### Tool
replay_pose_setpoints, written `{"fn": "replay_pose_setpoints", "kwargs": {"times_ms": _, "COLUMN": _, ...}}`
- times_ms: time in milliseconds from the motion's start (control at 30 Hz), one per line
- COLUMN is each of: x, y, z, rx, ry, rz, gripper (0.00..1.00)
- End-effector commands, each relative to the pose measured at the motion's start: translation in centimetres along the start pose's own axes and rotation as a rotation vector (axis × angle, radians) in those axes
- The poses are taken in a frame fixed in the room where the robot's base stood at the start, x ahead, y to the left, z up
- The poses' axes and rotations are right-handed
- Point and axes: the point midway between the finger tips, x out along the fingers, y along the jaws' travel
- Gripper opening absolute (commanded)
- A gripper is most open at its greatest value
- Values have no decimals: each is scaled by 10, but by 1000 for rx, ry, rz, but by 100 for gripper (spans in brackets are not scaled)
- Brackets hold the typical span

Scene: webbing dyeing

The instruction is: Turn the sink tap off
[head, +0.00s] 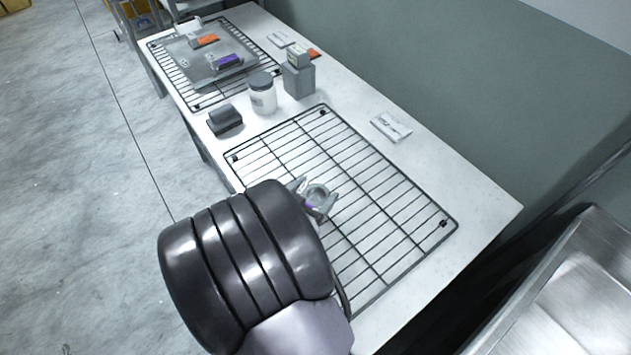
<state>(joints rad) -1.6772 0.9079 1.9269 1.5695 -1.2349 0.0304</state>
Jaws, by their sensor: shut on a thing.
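My gripper (319,197) is over the near wire rack on the white table, with my dark arm behind it. It is shut on a small round grey thing (317,191) that looks like a ring or small cup from above. A bit of purple shows beside it. I cannot tell whether it touches the rack. A steel basin (570,300), seemingly the sink, is partly in view at the lower right. No tap shows in this view.
The near wire rack (380,180) is otherwise empty. A far rack (207,98) bears a tray (190,62) with purple and orange items. The floor (70,200) at left is clear.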

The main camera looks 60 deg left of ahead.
Motion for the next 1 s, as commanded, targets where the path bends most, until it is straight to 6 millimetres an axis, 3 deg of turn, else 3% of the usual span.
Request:
{"fn": "replay_pose_setpoints", "kwargs": {"times_ms": 133, "x": 32, "y": -25, "z": -6, "rx": 3, "ry": 1, "rz": 0, "gripper": 30}}
{"fn": "replay_pose_setpoints", "kwargs": {"times_ms": 367, "x": 53, "y": -43, "z": -14, "rx": 0, "ry": 1, "rz": 0, "gripper": 30}}
{"fn": "replay_pose_setpoints", "kwargs": {"times_ms": 500, "x": 65, "y": -42, "z": 17, "rx": -3, "ry": -1, "rz": 1, "gripper": 30}}
{"fn": "replay_pose_setpoints", "kwargs": {"times_ms": 867, "x": 67, "y": -43, "z": 21, "rx": -1, "ry": 0, "rz": 0, "gripper": 30}}
{"fn": "replay_pose_setpoints", "kwargs": {"times_ms": 900, "x": 67, "y": -42, "z": 21, "rx": -1, "ry": 0, "rz": 0, "gripper": 75}}
{"fn": "replay_pose_setpoints", "kwargs": {"times_ms": 1000, "x": 66, "y": -42, "z": 20, "rx": -1, "ry": 0, "rz": 0, "gripper": 93}}
